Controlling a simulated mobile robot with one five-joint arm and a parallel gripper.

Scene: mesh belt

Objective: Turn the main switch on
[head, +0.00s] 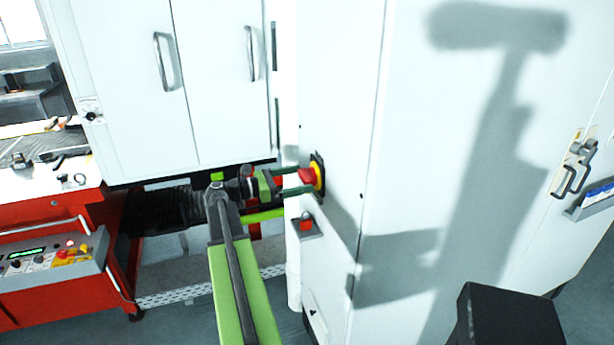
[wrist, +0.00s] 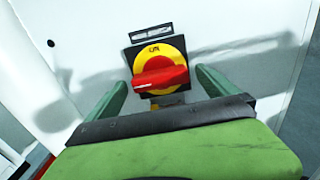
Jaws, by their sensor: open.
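The main switch is a red rotary handle (wrist: 160,76) on a round yellow plate (wrist: 158,54) with a black square backing, fixed to a white cabinet side. In the wrist view the handle lies nearly level, slightly tilted, with a white mark at its left end. In the head view the red handle (head: 306,175) shows at the cabinet's edge. My gripper (head: 292,180) is open, its green fingers pointing at the switch. In the wrist view my gripper (wrist: 160,90) has one finger on each side of the handle. I cannot tell whether the fingers touch it.
A small red part on a grey bracket (head: 306,225) sits below the switch. A white cabinet with two handled doors (head: 215,85) stands left of it. A red machine with a button panel (head: 50,255) is at the far left. A door latch (head: 574,165) is at the right.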

